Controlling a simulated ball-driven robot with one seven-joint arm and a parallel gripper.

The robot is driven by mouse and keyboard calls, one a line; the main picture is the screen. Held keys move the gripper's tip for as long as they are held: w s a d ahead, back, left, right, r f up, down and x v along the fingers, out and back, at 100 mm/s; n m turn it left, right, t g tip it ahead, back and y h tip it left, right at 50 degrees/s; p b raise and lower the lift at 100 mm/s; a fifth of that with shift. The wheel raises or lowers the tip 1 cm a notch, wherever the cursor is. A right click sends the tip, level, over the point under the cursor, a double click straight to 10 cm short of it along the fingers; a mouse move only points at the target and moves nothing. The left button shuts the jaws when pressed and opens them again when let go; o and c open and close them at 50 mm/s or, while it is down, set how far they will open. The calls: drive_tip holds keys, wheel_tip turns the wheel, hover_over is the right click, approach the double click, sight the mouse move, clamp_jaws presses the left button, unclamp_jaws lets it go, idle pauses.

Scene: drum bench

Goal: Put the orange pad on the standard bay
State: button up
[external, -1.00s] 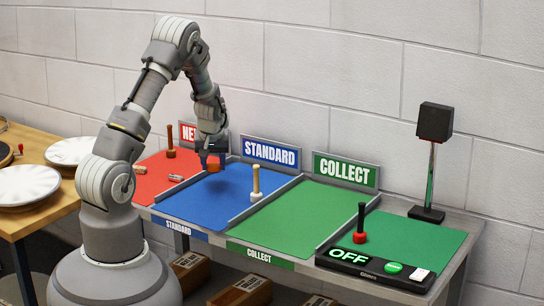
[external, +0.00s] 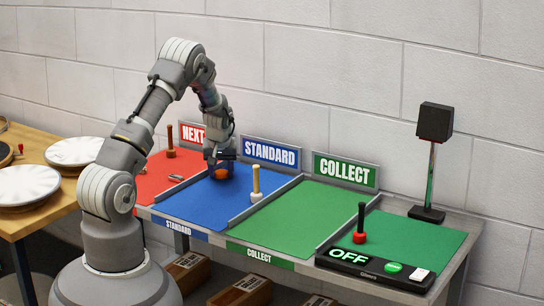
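The orange pad (external: 220,174) is a small round orange piece at the back left of the blue standard bay (external: 207,205). My gripper (external: 219,168) points down over the bay with its fingers at the pad, and appears shut on it. The pad is at or just above the blue surface; I cannot tell whether it touches. The fingers partly cover the pad's top. The blue STANDARD sign (external: 270,152) stands behind the bay.
A mallet with a pale handle and white head (external: 257,184) stands at the bay's right side. Low grey dividers edge the bay. The red bay (external: 150,182) is left, the empty green collect bay (external: 300,215) right. The blue bay's front is clear.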

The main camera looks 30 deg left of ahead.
drive_tip(key=shift+o, duration=1.2)
drive_tip(key=shift+r, duration=0.3)
drive_tip(key=s+d+r+m+t+h+p, duration=0.1)
drive_tip(key=d+r+t+p, duration=0.2)
drive_tip(key=r, duration=1.5)
drive_tip(key=s+d+r+m+t, duration=0.15)
drive_tip(key=d+r, duration=0.25)
drive_tip(key=r, duration=1.4)
drive_tip(key=s+d+r+m+t, duration=0.1)
drive_tip(key=s+r, duration=0.4)
drive_tip(key=r, duration=0.5)
drive_tip(key=s+d+r+m+t+h, duration=0.1)
drive_tip(key=s+d+r+m+t, duration=0.1)
drive_tip(key=r, duration=0.9)
drive_tip(key=s+d+r+m+t, duration=0.1)
drive_tip(key=s+d+r+t, duration=0.2)
drive_tip(key=s+r, duration=0.5)
wheel_tip(320, 180, up, 3)
drive_tip(key=shift+s+d+f+t, duration=0.15)
drive_tip(key=shift+s+d+t, duration=0.2)
drive_tip(key=shift+t, duration=0.3)
